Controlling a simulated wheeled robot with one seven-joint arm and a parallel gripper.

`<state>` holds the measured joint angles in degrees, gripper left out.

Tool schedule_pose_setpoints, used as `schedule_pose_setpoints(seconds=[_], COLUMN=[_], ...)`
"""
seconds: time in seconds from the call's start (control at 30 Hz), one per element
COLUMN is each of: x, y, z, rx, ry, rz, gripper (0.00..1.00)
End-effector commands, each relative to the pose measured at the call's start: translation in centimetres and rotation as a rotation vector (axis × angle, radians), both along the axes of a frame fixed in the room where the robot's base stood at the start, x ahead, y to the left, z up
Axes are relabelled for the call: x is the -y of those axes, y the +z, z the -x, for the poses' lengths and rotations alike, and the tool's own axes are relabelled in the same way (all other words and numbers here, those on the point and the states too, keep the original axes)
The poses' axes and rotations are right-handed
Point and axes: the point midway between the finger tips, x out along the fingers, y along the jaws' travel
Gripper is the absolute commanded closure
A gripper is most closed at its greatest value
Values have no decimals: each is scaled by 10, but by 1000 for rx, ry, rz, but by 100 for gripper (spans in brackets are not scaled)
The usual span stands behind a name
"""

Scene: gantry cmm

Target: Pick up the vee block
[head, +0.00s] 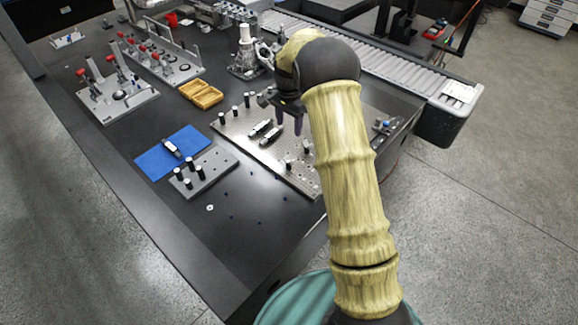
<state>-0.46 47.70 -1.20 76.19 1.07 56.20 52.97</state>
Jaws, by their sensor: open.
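Two small dark-and-silver blocks, (261,127) and (271,136), lie side by side on a grey perforated plate (240,137). A similar small block (172,148) lies on a blue mat (150,163) to the left. I cannot tell for sure at this size which of these is the vee block. My gripper (289,122) is open and appears empty, with its fingers pointing down above the perforated plate, just right of the paired blocks. Its height over the plate is hard to judge. My arm hides the plate's right part.
Dark posts stand around the perforated plate. A smaller grey plate with posts (212,166) overlaps the mat's edge area. Yellow trays (201,94), clamp fixtures (118,98) and a white-topped device (246,55) stand farther back. Small blue bits and a washer (210,208) lie on the front table.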

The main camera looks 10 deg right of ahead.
Motion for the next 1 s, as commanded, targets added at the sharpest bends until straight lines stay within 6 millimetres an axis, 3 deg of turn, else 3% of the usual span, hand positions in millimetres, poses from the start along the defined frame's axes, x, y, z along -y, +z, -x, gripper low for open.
schedule_pose_setpoints(seconds=[0.43, 1.0], x=[-1, 0], y=[-9, -105], z=[-1, 1], rx=[-1, -3], ry=[-1, -2], rz=[0, 0], gripper=[44, 44])
